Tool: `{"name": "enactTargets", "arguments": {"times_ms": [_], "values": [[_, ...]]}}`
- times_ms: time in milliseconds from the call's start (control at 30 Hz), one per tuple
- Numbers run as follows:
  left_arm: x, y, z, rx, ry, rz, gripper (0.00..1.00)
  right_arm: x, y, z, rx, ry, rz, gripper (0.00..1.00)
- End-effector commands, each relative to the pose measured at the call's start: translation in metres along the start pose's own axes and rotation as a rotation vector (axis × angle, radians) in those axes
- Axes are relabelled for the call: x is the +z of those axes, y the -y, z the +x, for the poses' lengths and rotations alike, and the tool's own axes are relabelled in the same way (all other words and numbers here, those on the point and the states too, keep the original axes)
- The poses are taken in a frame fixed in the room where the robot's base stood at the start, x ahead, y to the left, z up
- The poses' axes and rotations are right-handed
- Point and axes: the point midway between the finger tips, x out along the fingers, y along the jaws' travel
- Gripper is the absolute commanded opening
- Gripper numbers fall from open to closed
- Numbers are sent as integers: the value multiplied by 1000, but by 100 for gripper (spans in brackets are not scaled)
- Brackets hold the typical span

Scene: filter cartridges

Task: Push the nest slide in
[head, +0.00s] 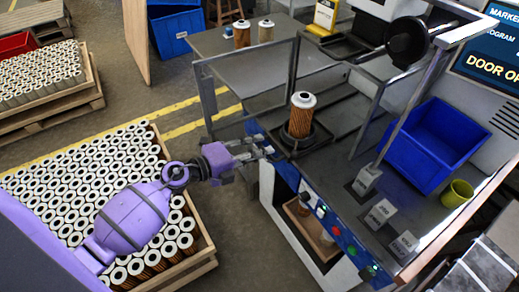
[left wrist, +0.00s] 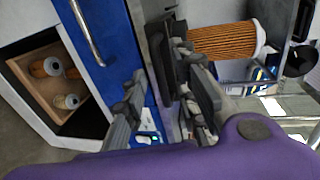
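The nest slide (head: 286,148) is a dark plate with a round nest at the front edge of the machine's bed. An orange pleated filter cartridge (head: 302,118) with a white cap stands upright in the nest. The cartridge also shows in the left wrist view (left wrist: 225,40), lying sideways in the picture. My left gripper (head: 268,151) is at the front of the slide, left of the cartridge. In the left wrist view its fingers (left wrist: 160,85) are apart, with dark slide parts close to the right finger. I cannot tell whether they touch. My right gripper is not in view.
A framed door (head: 245,82) stands left of the bed. A blue bin (head: 432,145) and a yellow-green cup (head: 457,193) sit to the right. Buttons line the blue front panel (head: 335,228), above an opening holding a wooden box (head: 308,222). A crate of cartridges (head: 205,262) is below my arm.

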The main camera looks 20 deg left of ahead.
Motion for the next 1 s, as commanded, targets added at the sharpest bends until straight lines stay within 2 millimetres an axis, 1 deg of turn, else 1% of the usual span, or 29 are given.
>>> {"name": "enactTargets", "arguments": {"times_ms": [100, 367, 400, 500, 600, 900, 967, 1000], "values": [[0, 0, 8, 0, 0, 0, 27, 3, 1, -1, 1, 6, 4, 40], [0, 0, 10, 1, 0, -1, 27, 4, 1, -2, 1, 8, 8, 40], [0, 0, 10, 1, 0, -1, 24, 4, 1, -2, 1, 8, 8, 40], [0, 0, 10, 1, 0, -1, 11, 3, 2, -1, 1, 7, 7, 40], [0, 0, 10, 1, 0, -1, 0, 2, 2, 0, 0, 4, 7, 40], [-1, -2, 10, 2, 0, -4, 0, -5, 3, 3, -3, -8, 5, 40], [0, 0, 13, 1, -1, -5, 0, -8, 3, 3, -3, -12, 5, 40], [0, 2, 18, 0, -1, -6, 0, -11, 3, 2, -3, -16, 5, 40]]}}
